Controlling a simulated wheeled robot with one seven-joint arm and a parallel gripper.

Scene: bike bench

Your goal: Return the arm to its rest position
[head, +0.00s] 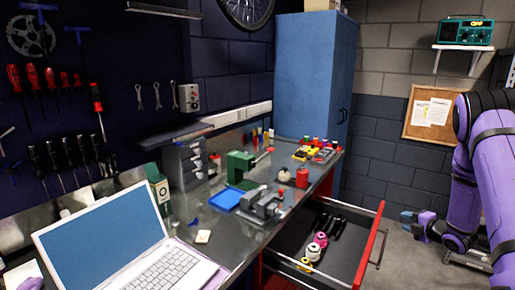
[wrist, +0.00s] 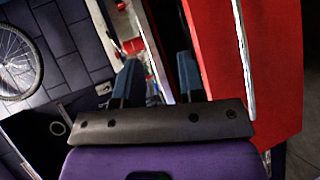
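My purple arm comes in from the right edge of the head view, to the right of the bench and the open drawer. It bends down, and my gripper (head: 408,216) is low, beyond the drawer's red front, with bluish fingertips toward the drawer. In the wrist view my gripper (wrist: 160,82) shows two dark blue fingers standing apart. Nothing is held between them; a strip of the background shows through the gap.
The red-fronted drawer (head: 368,248) stands open with several spools and dark tools inside. The bench holds a laptop (head: 115,240), a blue tray (head: 226,199) and a vise (head: 262,204). A blue cabinet (head: 312,80) and a corkboard (head: 430,114) are behind.

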